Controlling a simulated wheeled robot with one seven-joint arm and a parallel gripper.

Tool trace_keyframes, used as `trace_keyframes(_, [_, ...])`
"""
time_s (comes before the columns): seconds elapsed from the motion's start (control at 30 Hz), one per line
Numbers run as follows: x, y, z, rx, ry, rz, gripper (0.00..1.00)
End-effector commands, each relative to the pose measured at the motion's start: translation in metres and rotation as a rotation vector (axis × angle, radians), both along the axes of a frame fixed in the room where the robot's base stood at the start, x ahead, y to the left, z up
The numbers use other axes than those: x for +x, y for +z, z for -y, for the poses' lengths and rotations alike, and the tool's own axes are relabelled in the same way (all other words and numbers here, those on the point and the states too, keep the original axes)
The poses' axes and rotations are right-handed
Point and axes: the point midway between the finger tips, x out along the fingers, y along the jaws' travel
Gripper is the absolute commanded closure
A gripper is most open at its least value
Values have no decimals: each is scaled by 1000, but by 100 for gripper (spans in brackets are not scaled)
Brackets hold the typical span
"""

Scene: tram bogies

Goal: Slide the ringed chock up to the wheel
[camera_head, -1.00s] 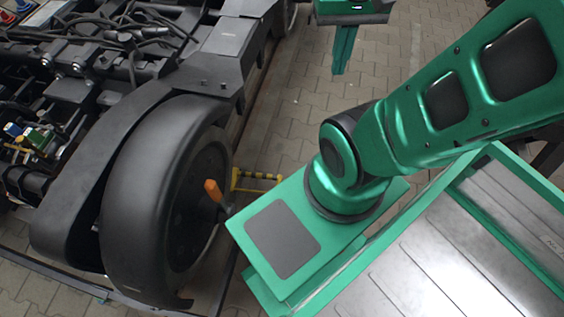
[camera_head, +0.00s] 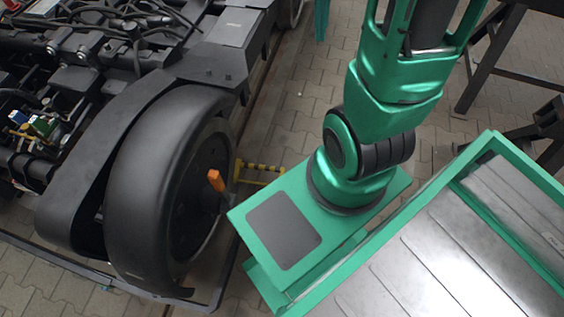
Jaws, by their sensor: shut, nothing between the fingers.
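The large black wheel (camera_head: 205,190) stands at the left of the view, with an orange piece (camera_head: 216,180) sticking out at its hub. No ring can be made out. The rest of the gripper is out of view.
The dark bogie frame (camera_head: 130,55) with cables fills the upper left. A rail edge runs along the floor beside the wheel. Paved floor (camera_head: 300,100) is clear between bogie and arm. Black trestle legs (camera_head: 490,60) stand at the upper right.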

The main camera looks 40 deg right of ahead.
Motion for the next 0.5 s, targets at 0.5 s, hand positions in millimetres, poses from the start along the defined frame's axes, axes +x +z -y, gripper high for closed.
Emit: trace_keyframes(0.5, [117, -153, 38, 13, -54, -51, 100])
